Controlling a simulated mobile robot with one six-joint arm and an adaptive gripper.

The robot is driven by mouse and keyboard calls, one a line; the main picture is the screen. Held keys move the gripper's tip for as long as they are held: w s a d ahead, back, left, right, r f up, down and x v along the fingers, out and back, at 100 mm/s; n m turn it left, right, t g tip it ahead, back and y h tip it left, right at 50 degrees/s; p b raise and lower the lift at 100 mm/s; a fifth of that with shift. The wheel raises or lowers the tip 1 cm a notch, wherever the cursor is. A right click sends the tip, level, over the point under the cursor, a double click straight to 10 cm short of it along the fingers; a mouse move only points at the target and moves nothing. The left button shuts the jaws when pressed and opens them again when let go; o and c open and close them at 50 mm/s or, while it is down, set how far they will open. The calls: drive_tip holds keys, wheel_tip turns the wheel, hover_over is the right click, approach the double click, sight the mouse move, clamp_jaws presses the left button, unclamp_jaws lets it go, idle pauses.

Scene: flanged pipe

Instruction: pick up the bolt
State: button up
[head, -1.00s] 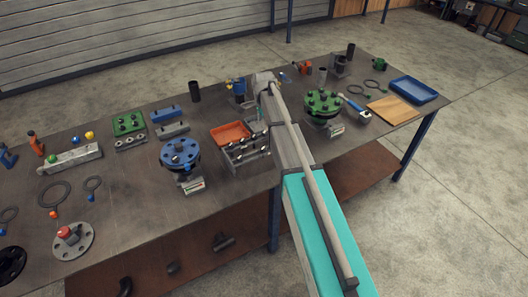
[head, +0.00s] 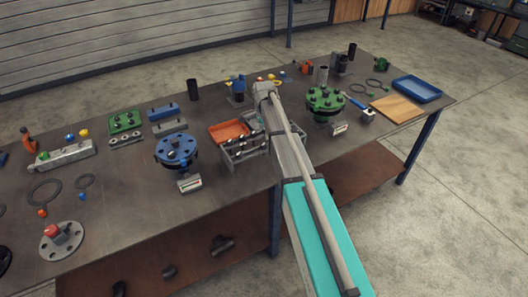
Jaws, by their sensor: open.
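Several dark bolts stand in a grey rack (head: 246,154) in front of the orange tray (head: 229,131), near the middle of the table. Which one is the bolt cannot be told. My arm reaches in from the lower right, with its far end just right of the rack. My gripper (head: 259,121) is small and partly hidden at that end, close to the rack's back right side. It is open, and I see nothing held in it. Other bolt heads show on the blue flange (head: 176,147) to the left and the green flange (head: 325,100) to the right.
A small labelled block (head: 190,184) sits before the blue flange. A black cylinder (head: 193,90) stands behind. A blue tray (head: 416,89) and wooden board (head: 397,108) lie at the right end. Bare tabletop (head: 125,195) lies at the front left.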

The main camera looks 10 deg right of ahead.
sight(264, 144)
drive_tip(key=shift+f, duration=0.55)
drive_tip(key=shift+b, duration=0.3)
drive_tip(key=shift+s+d+f+b, duration=0.1)
drive_tip(key=shift+f+b, duration=2.45)
drive_tip(key=shift+f, duration=0.05)
clamp_jaws()
